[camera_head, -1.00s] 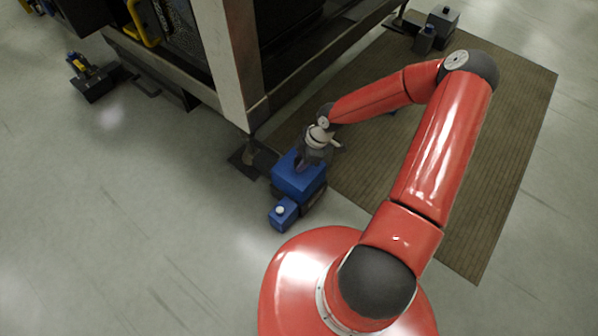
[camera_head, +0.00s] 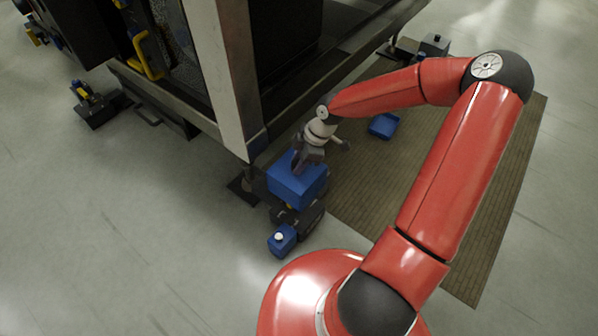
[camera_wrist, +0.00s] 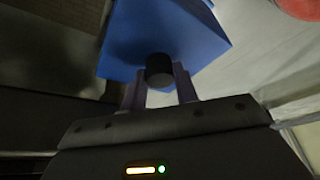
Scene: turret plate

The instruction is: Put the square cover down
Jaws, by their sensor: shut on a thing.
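The square cover is a blue box-shaped piece (camera_head: 297,188) in the head view, held by my gripper (camera_head: 303,164) from above. It is lifted clear above a dark unit (camera_head: 306,218) on the floor, next to the machine's corner post. In the wrist view the blue cover (camera_wrist: 200,42) fills the upper middle, and a round black knob (camera_wrist: 159,69) on it sits between the two fingers of my gripper (camera_wrist: 159,80). The fingers are shut on the knob. The cover's underside is hidden.
A small blue block with a white cap (camera_head: 282,239) stands in front of the dark unit. A blue tray-like piece (camera_head: 384,125) lies on the brown mat (camera_head: 440,180). The machine's frame (camera_head: 225,80) rises close behind.

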